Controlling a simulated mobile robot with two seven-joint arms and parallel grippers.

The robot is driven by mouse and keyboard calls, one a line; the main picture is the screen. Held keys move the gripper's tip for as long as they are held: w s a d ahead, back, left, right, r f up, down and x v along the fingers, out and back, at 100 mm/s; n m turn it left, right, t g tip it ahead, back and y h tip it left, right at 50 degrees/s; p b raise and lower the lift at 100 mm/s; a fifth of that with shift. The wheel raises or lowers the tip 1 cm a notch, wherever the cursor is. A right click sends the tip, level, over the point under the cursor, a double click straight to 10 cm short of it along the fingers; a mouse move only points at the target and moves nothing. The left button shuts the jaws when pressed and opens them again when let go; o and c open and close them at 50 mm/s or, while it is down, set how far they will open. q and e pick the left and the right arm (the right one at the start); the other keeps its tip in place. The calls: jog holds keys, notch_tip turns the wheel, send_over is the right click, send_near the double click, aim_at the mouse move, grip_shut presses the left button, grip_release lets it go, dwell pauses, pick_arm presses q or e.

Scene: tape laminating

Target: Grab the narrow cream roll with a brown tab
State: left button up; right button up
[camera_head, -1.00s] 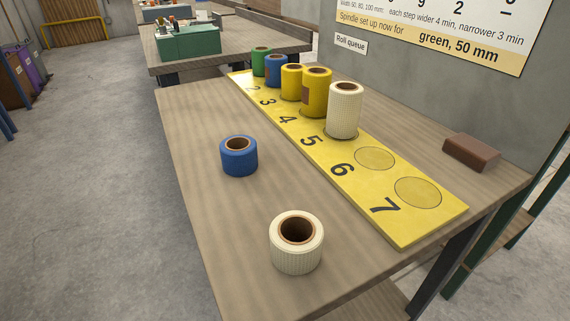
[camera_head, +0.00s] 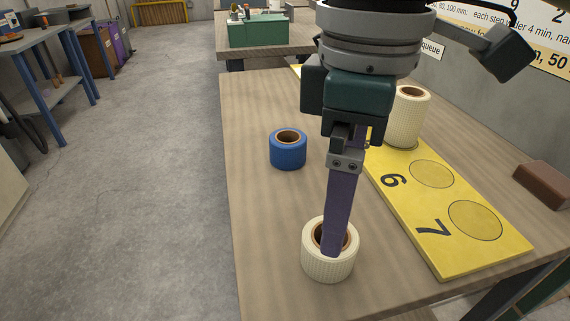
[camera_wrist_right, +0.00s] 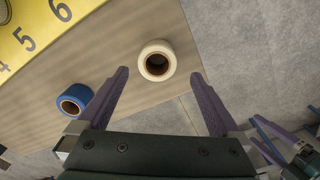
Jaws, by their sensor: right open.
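The narrow cream roll (camera_head: 318,270) stands upright near the table's front edge, its brown core open upward; I cannot make out a brown tab. It also shows in the right wrist view (camera_wrist_right: 155,46). My right gripper (camera_head: 333,248) points down in the head view, seen edge-on, its purple finger overlapping the roll's core. In the right wrist view its two fingers (camera_wrist_right: 160,74) are spread apart and empty, with the roll lying between and just beyond the tips. Part of what looks like my left gripper (camera_wrist_right: 278,145) shows at the lower right there, its jaws unclear.
A blue roll (camera_head: 288,154) stands behind and left of the cream roll. A wider cream roll (camera_head: 408,120) stands on the yellow numbered board (camera_head: 465,258), where spots 6 and 7 are empty. A brown block (camera_head: 543,184) lies at right. Table left of the rolls is clear.

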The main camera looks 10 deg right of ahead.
notch_tip(320, 180, down, 4)
jog(key=shift+r+b, duration=0.15)
jog(key=shift+b, duration=0.2)
jog(key=f, duration=0.1)
jog(key=f+b, duration=0.1)
jog(key=f, duration=0.3)
jog(key=shift+w+a+f+b, duration=0.1)
jog(key=shift+w+b, duration=0.15)
jog(key=shift+b, duration=0.1)
jog(key=c, duration=1.2)
